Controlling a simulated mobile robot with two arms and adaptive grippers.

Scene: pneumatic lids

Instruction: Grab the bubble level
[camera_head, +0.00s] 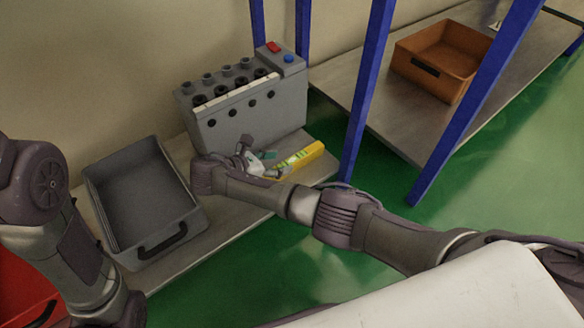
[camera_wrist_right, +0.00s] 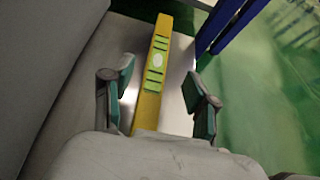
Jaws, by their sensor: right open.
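The bubble level (camera_head: 303,157) is a yellow bar with green markings. It lies on the grey table in front of the grey machine, near the table's right end. My right gripper (camera_head: 262,160) is beside its left end in the head view. In the right wrist view the level (camera_wrist_right: 158,60) runs lengthwise away from me, and its near end lies between the two open fingers of the right gripper (camera_wrist_right: 162,97), closer to the left finger. The gripper holds nothing. My left arm shows at the left edge of the head view, but its gripper is not visible.
The grey machine (camera_head: 245,115) with black knobs and red and blue buttons stands behind the level. A grey bin (camera_head: 186,195) is to the left on the table (camera_head: 215,222). A blue post (camera_head: 366,90) rises just right of the level. An orange-brown crate (camera_head: 470,55) sits on a shelf at right.

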